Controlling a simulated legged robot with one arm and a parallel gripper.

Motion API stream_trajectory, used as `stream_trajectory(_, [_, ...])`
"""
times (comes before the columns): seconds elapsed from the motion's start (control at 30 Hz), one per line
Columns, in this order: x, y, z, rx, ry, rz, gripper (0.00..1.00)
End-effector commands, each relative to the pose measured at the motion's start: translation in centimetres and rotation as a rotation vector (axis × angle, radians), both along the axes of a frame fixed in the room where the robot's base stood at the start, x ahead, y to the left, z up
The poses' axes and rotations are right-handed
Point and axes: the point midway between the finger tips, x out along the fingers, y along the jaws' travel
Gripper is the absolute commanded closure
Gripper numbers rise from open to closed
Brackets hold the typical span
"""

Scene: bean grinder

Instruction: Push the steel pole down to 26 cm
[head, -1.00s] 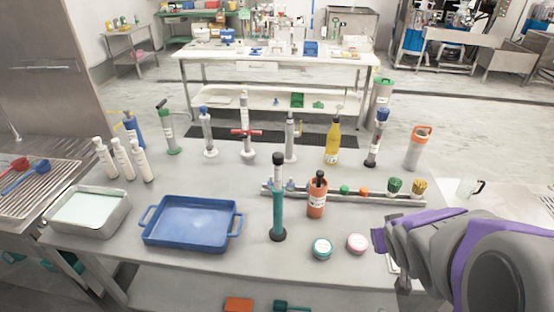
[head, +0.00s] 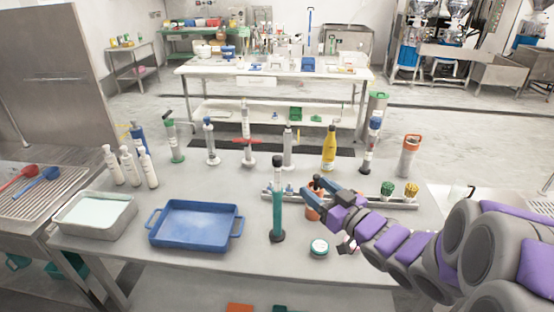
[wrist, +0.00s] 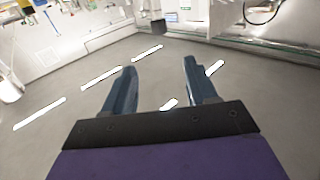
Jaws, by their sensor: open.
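My gripper (head: 306,203) is open and empty, over the table to the right of a teal upright cylinder (head: 277,210) with a dark top and black base. In the wrist view its two blue-grey fingers (wrist: 160,68) stand apart with nothing between them. Several upright pump-like posts stand at the back of the table. They include a grey one (head: 288,148), a white one with a red crossbar (head: 247,140), a grey one with a blue top (head: 210,145) and a blue-topped one (head: 369,145). I cannot tell which is the steel pole.
A blue tray (head: 195,224), a steel pan (head: 95,215) and white bottles (head: 130,165) are on the left. An orange container (head: 313,210) is partly hidden by my gripper.

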Motion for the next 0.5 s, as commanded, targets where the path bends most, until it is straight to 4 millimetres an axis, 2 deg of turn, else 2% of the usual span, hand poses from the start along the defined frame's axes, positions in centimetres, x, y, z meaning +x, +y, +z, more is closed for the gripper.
stream_trajectory(0.5, [2.1, 1.9, 0.1, -0.010, 0.001, 0.001, 0.43])
